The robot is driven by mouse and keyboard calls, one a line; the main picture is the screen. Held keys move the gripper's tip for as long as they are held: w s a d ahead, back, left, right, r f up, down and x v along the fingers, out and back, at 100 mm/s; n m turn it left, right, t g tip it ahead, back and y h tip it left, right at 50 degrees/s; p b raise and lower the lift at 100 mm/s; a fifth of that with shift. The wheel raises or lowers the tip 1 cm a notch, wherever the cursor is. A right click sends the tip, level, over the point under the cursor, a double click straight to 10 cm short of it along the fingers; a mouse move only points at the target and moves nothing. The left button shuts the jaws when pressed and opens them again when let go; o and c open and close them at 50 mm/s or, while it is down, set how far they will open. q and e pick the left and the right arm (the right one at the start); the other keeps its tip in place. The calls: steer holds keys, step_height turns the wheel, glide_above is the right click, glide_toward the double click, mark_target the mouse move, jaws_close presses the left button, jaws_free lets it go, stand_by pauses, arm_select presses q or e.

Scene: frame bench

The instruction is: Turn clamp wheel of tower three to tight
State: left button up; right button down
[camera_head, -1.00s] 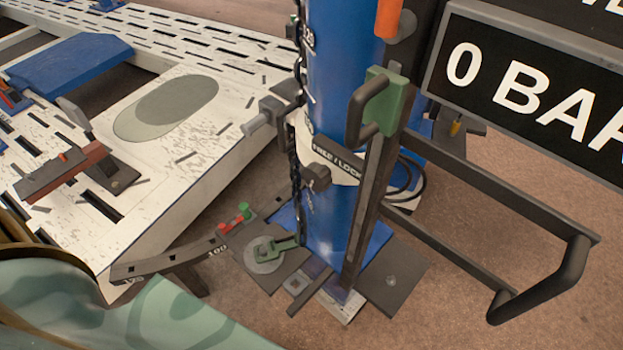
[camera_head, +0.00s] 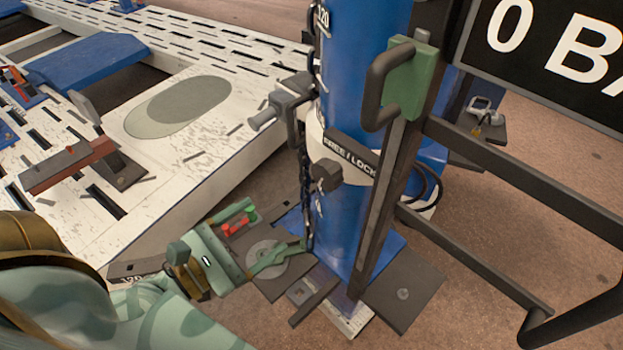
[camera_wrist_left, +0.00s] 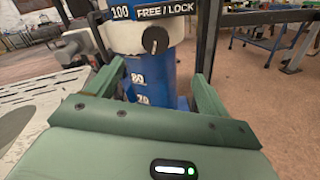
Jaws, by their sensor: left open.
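The dark clamp wheel (camera_head: 325,174) sits on the white collar of the blue tower (camera_head: 338,222), below a black FREE / LOCK label (camera_head: 350,152). I cannot read which tower number this is. My left gripper (camera_head: 278,226) is open and empty, low and to the left of the wheel, apart from it. In the left wrist view the wheel (camera_wrist_left: 155,40) shows ahead, above the gap between the two green fingers (camera_wrist_left: 158,74), with the tower's 80 and 70 marks below it. My right gripper is not in view.
A chain (camera_head: 306,190) hangs down the tower's left side. A dark upright post with a green block (camera_head: 405,80) and handle stands close to the right of the wheel. A dark rail frame (camera_head: 530,182) lies further right. The white slotted bench (camera_head: 165,175) is at left.

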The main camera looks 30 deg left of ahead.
arm_select(q)
steer(key=n, duration=0.2)
steer(key=p, duration=0.5)
glide_toward(323, 177)
steer(key=shift+y, duration=0.3)
steer(key=x, duration=0.8)
steer(key=shift+d, duration=0.15)
steer(key=shift+w+d, duration=0.15)
steer(key=shift+w, duration=0.45)
steer(key=c, duration=1)
